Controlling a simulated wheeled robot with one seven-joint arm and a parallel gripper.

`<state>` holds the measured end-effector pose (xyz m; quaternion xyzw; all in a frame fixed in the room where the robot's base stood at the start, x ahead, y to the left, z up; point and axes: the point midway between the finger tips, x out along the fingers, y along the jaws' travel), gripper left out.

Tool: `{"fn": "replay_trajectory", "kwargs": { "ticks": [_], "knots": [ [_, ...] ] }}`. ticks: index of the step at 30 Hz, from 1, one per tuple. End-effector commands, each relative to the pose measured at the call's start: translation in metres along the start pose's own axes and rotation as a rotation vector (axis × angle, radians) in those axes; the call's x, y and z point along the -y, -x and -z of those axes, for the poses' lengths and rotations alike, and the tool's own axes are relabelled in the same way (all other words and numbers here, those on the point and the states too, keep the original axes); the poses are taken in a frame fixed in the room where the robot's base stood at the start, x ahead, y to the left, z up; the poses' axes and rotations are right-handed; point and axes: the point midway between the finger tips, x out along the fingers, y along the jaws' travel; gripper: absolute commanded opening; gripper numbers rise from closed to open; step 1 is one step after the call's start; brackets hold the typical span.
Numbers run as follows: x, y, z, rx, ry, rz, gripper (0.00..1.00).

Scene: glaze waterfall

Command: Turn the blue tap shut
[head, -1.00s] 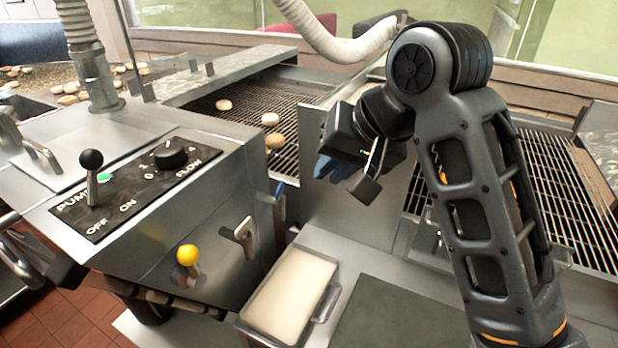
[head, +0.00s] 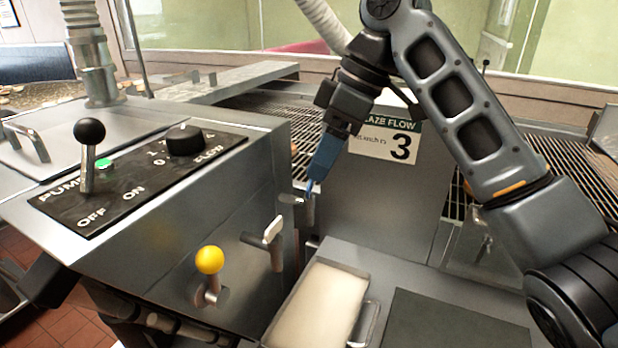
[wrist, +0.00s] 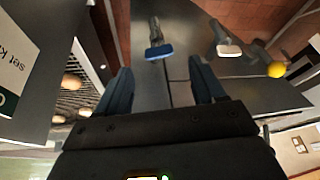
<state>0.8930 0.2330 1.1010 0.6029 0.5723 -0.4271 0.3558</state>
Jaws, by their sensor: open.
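The blue tap (head: 309,187) is on the side wall of the metal cabinet, at the corner by the grating. In the head view my blue gripper fingers (head: 318,178) point down at it and partly cover it. In the wrist view the tap's blue handle (wrist: 158,52) shows clearly on its metal stem, between and just beyond the two fingertips (wrist: 160,70). My gripper is open, with a wide gap and nothing between the fingers. I cannot tell whether a finger touches the handle.
A white-handled tap (head: 273,234) and a yellow-knobbed lever (head: 209,262) stand along the same wall. The pump panel (head: 140,178) with its black lever and dial is above. A tray of pale glaze (head: 318,305) lies below.

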Motion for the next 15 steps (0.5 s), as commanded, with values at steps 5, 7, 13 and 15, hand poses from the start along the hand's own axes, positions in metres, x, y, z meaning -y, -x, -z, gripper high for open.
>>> {"fn": "replay_trajectory", "kwargs": {
  "ticks": [5,7,13,15],
  "knots": [
    [0.000,-0.027,-0.001,0.001,-0.004,0.001,0.68],
    [0.000,-0.034,0.000,0.001,-0.003,0.000,0.68],
    [0.000,-0.044,0.000,0.000,-0.002,-0.001,0.68],
    [0.000,-0.045,0.000,0.000,-0.002,-0.002,0.68]
  ]
}}
